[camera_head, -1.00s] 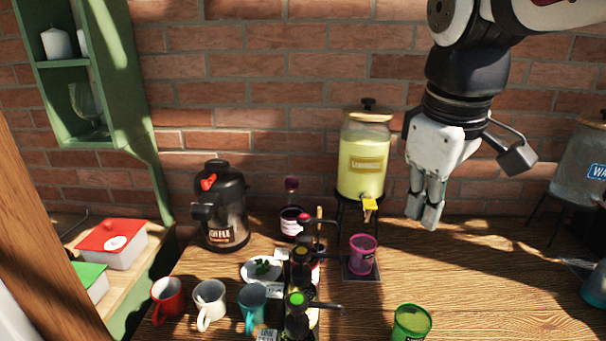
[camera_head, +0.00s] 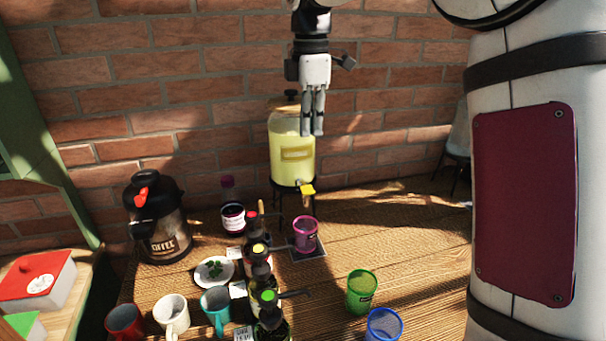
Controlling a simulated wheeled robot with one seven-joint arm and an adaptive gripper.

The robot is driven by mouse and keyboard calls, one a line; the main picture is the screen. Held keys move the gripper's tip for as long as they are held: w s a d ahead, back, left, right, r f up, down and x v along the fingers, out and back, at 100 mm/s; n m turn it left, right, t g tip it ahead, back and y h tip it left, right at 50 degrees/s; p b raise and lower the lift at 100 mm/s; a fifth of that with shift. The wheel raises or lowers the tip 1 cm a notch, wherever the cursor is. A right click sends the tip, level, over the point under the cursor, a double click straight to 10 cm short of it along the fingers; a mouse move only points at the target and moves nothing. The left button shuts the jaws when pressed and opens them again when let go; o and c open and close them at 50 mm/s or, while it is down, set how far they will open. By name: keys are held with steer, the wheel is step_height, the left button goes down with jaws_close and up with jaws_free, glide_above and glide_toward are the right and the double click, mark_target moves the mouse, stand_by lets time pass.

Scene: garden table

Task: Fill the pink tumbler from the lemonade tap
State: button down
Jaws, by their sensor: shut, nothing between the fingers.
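The lemonade dispenser (camera_head: 293,158), a glass jar of yellow liquid with a label, stands on a black stand by the brick wall. Its yellow tap (camera_head: 307,188) is at the lower front right. The pink tumbler (camera_head: 305,236) stands upright on a dark square drip tray (camera_head: 318,254) below the tap. I cannot tell the level inside the tumbler. My gripper (camera_head: 313,134) is shut and empty, pointing down in front of the dispenser's upper right side, above the tap and apart from the tumbler.
A coffee pot (camera_head: 160,222), a plate of green leaves (camera_head: 213,271), several pump bottles and mugs crowd the left. A green tumbler (camera_head: 361,292) and a blue tumbler (camera_head: 383,325) stand at the front right. The table right of the drip tray is clear.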

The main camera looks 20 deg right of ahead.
mark_target(309, 191)
steer(key=shift+w+d+n, duration=0.1)
steer(key=shift+w+n, duration=0.2)
steer(key=shift+w, duration=0.15)
steer(key=shift+f, duration=0.15)
step_height(309, 191, down, 14)
steer(key=p, duration=0.3)
steer(key=shift+p, duration=0.35)
